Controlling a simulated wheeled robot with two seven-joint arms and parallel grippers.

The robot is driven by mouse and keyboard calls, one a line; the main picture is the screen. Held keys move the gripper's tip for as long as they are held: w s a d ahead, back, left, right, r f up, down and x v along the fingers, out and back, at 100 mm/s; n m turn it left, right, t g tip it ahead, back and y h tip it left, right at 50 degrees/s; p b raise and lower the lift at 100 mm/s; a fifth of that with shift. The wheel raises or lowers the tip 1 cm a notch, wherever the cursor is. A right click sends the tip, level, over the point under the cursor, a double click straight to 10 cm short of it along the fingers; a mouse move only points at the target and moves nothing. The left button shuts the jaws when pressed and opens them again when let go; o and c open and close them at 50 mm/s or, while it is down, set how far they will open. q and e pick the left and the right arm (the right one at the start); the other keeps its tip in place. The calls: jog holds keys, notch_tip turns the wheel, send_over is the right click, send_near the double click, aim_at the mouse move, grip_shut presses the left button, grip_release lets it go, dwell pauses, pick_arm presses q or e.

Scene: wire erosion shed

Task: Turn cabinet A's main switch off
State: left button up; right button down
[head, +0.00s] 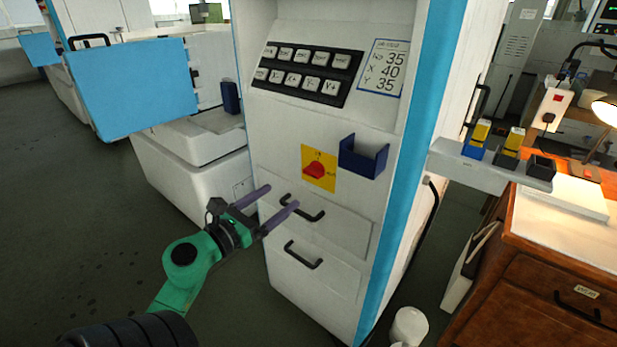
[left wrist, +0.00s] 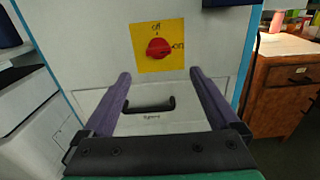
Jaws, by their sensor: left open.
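The main switch is a red rotary knob (head: 314,170) on a yellow plate (head: 330,182) on the front of the white cabinet (head: 285,135). In the left wrist view the knob (left wrist: 158,48) has "off" above it and "on" to its right, and its grip seems to lie sideways, toward "on". My left gripper (head: 282,197) is open and empty, its two purple fingers spread. It is below and left of the knob in the head view, apart from it. In the left wrist view the knob lies beyond and above the gap between the fingertips (left wrist: 160,74). My right gripper is out of view.
A dark blue holder (head: 363,157) sticks out right of the plate. Black drawer handles (head: 302,208) are below the switch. A keypad (head: 306,72) is above. A shelf with yellow-topped items (head: 490,170) and a wooden desk (head: 540,300) stand at right. Floor at left is clear.

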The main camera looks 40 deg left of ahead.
aim_at(310, 175)
pick_arm(q)
jog(key=w+p, duration=0.1)
jog(key=w, duration=0.7)
jog(key=w+p, duration=0.1)
jog(key=w, duration=0.3)
jog(key=shift+a+p, duration=0.25)
jog(key=shift+p, duration=0.1)
jog(key=shift+w, duration=0.15)
jog(key=c, duration=1.4)
